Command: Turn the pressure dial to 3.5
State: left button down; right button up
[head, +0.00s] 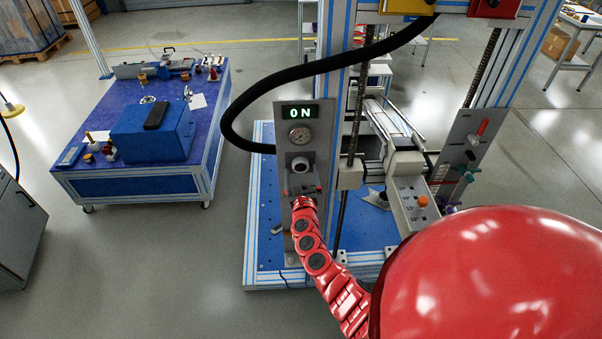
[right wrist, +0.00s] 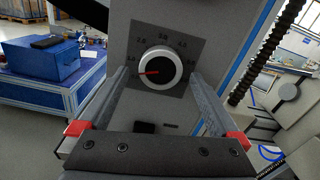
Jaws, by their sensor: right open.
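The pressure dial (head: 300,164) is a round knob with a pale rim on a grey panel (head: 326,120). In the right wrist view the dial (right wrist: 160,66) has a dark face and a red pointer aimed left and slightly down. My right gripper (head: 303,190) is just below the dial in the head view. In the right wrist view its open fingers (right wrist: 160,78) point at the dial, one tip on either side of its lower part; contact is not visible. My left gripper is not in view.
Above the dial are a round gauge (head: 299,135) and a display (head: 300,113) reading ON. A black hose (head: 232,107) loops left of the panel. A control box (head: 412,205) stands to the right. A blue cart (head: 130,180) stands at left, with clear floor between.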

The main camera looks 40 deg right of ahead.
jog(key=shift+w+d, duration=0.15)
jog(key=shift+w, duration=0.15)
jog(key=c, duration=1.4)
